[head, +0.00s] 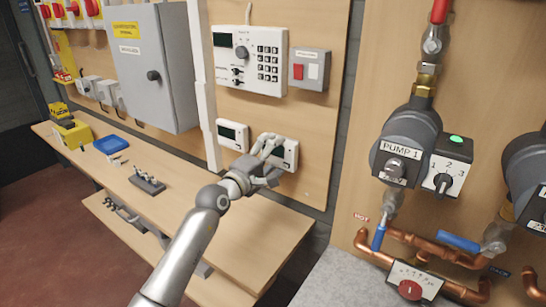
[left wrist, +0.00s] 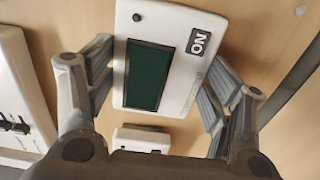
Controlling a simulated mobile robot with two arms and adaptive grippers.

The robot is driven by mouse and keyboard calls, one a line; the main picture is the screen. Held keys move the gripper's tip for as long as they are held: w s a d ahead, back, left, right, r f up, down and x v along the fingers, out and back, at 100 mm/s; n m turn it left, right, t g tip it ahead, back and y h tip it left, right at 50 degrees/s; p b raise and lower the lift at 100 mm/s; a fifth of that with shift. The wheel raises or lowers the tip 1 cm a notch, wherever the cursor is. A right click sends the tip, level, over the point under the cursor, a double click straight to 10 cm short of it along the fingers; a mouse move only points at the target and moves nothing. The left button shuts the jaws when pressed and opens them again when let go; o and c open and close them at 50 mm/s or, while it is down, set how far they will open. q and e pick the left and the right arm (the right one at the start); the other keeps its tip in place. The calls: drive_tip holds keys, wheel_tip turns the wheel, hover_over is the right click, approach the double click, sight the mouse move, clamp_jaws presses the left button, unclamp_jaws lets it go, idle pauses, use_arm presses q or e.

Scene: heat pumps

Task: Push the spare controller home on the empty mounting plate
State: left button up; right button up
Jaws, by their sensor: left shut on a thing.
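The spare controller (left wrist: 189,57) is a white box with a dark green screen and a small dark label. In the left wrist view it sits between the fingers of my left gripper (left wrist: 165,85), which is shut on its sides. In the head view my left gripper (head: 270,157) is at the wooden wall board, and the controller (head: 291,155) shows partly behind the fingers, facing outward. Whether it touches the board is unclear. The empty mounting plate cannot be made out; the controller and gripper hide the board behind them. My right gripper is not in view.
A similar white controller (head: 233,135) is on the board just left of my gripper. A grey cabinet (head: 150,95) hangs left. Pump 1 (head: 405,145) and copper pipes are right. The wooden bench (head: 215,215) is below.

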use_arm(q)
drive_tip(key=shift+w+d+r, duration=0.1)
drive_tip(key=shift+w, duration=0.05)
idle(0.5)
drive_tip(key=o, duration=0.7)
drive_tip(key=shift+o, duration=0.9)
drive_tip(key=shift+w+d, duration=0.1)
drive_tip(key=shift+p+v, duration=0.5)
drive_tip(key=shift+v, duration=0.4)
drive_tip(key=p+v, duration=0.4)
drive_tip(key=v, duration=0.8)
drive_tip(key=shift+p, duration=0.3)
